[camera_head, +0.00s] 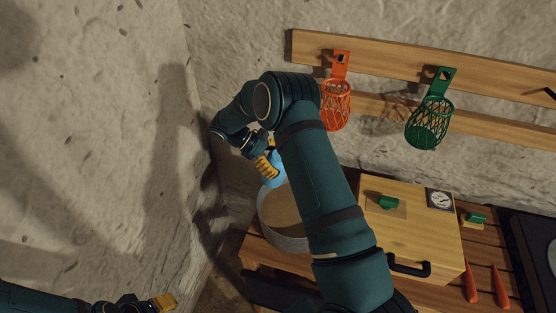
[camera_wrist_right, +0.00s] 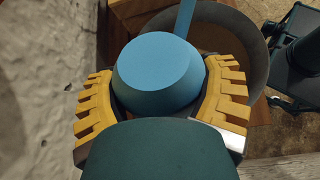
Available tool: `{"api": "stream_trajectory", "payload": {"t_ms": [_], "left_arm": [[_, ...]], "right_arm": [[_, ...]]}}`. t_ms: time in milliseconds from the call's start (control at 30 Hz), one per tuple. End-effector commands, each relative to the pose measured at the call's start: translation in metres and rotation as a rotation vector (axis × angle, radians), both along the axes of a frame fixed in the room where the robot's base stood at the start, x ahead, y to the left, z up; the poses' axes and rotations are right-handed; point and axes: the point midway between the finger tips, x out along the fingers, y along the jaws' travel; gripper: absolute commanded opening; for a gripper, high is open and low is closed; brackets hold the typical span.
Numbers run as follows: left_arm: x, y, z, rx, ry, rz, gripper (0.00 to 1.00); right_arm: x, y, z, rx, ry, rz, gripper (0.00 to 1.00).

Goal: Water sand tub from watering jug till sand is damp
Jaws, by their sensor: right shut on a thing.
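My right gripper (camera_head: 265,163) is shut on the blue watering jug (camera_head: 272,180), mostly hidden behind the yellow fingers in the head view. In the right wrist view the jug (camera_wrist_right: 160,72) sits between both fingers, and a narrow blue part runs up from it toward the grey tub (camera_wrist_right: 258,48). In the head view the sand tub (camera_head: 282,239), grey-walled with tan sand (camera_head: 283,207) inside, is just below the jug. My right arm covers the tub's right side. No water stream is visible. My left gripper (camera_head: 163,302) is small at the bottom left; its jaws are unclear.
A wooden box (camera_head: 430,225) with a black handle and a dial stands right of the tub on a slatted bench. A red basket (camera_head: 336,105) and a green basket (camera_head: 430,122) hang from the wall rail. A rough stone wall (camera_head: 90,130) is close on the left.

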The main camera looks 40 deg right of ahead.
Motion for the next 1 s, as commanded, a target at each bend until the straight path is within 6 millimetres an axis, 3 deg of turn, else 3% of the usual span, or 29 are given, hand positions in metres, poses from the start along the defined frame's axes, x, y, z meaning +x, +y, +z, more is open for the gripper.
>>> {"api": "stream_trajectory", "payload": {"t_ms": [533,1000], "left_arm": [[0.0001,0.0000,-0.0004,0.000,0.000,0.000,0.53],[0.0000,0.0000,-0.0026,0.000,0.000,0.000,0.53]], "right_arm": [[0.0022,0.0005,0.0014,-0.001,-0.002,0.008,0.29],[0.0024,0.0011,0.0015,0.019,-0.104,0.007,0.29]]}}
